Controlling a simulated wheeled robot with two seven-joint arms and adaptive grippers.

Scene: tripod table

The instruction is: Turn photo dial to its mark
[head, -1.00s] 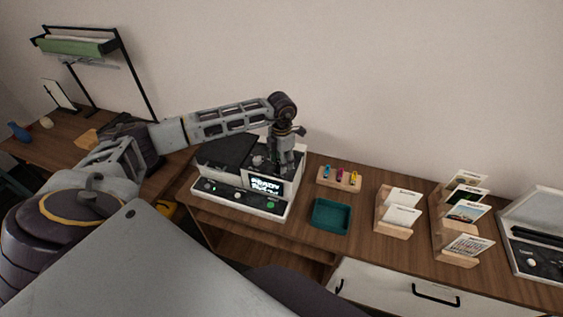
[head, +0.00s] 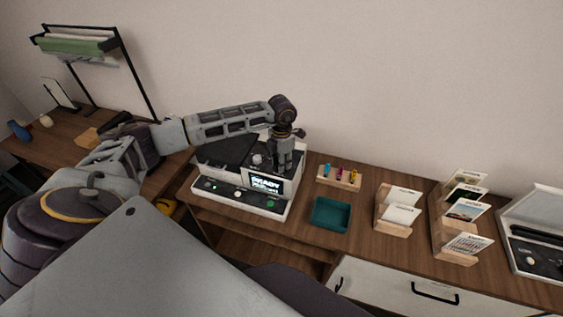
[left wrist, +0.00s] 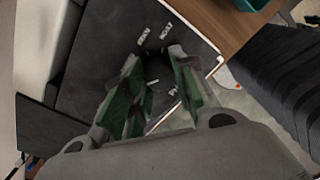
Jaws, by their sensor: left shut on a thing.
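The printer-like machine (head: 238,200) stands on the wooden table, with a dark top, a lit screen reading "READY" (head: 266,182) and a green button. The photo dial (left wrist: 158,70) is a dark round knob on the dark panel in the left wrist view. A short white line shows near it, and white labels are printed around it, partly covered by the fingers. My left gripper (head: 282,166) points down over the right part of the machine. In the left wrist view its green-padded fingers (left wrist: 160,84) are shut on the dial. The dial is hidden in the head view. My right gripper is out of view.
Right of the machine are a teal tray (head: 330,214), a wooden block with small coloured pieces (head: 338,178), card holders (head: 397,216) and an open white case (head: 535,240). A rack with a green roll (head: 75,47) stands at the far left.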

